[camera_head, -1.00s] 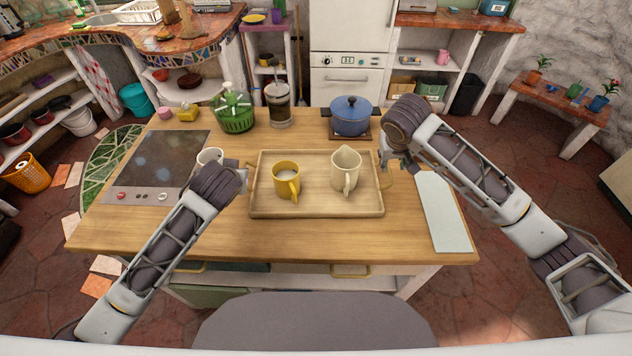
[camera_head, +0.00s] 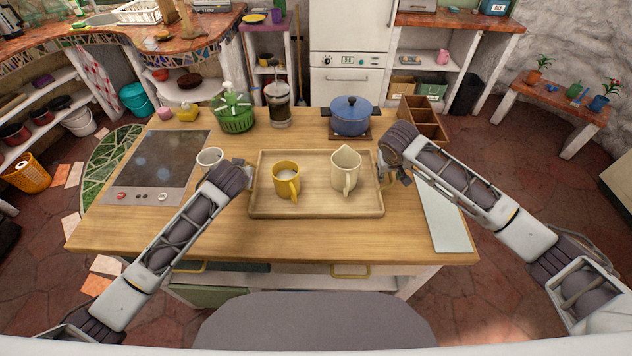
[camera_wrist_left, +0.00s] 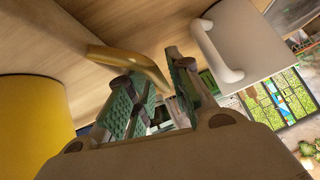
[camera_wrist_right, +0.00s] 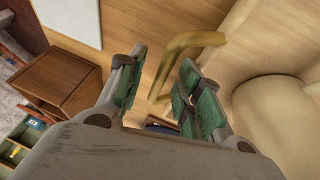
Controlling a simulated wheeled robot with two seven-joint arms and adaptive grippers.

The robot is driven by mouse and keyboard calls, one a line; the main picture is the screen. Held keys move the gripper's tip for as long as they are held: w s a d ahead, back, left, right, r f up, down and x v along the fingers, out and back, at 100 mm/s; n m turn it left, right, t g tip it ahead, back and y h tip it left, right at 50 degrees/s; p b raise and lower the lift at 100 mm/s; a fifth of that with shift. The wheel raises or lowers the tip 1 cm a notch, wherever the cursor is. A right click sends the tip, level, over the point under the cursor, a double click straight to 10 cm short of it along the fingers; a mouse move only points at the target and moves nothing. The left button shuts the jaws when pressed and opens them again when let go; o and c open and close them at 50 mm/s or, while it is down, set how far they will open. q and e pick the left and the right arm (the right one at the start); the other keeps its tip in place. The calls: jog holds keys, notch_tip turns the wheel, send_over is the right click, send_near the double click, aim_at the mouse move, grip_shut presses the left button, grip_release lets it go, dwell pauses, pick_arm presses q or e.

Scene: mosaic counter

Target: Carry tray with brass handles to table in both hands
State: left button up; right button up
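The wooden tray (camera_head: 315,208) lies flat on the counter. It bears a yellow mug (camera_head: 286,178) and a cream pitcher (camera_head: 345,168). My left gripper (camera_wrist_left: 163,95) is open at the tray's left end. The left brass handle (camera_wrist_left: 125,60) reaches in between its green pads; the arm hides this handle in the head view. My right gripper (camera_wrist_right: 165,90) is open at the tray's right end. The right brass handle (camera_wrist_right: 190,42) shows at the opening between its pads. I cannot tell whether any pad touches a handle.
A white mug (camera_head: 209,158) stands close beside my left gripper. A blue pot (camera_head: 350,115), a green basket (camera_head: 234,114) and a French press (camera_head: 278,105) stand behind the tray. A wooden box (camera_head: 425,122) is behind my right wrist, and a pale board (camera_head: 442,215) lies to the right.

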pick_arm(q)
jog(key=shift+w+f, duration=0.25)
jog(key=shift+f, duration=0.05)
pick_arm(e)
jog(key=shift+w+f, duration=0.15)
jog(key=shift+f, duration=0.2)
pick_arm(q)
jog(key=shift+c, duration=0.2)
grip_shut()
pick_arm(e)
jog(key=c, duration=0.5)
grip_shut()
pick_arm(q)
jog(key=shift+r, duration=0.1)
pick_arm(e)
jog(key=shift+r, duration=0.1)
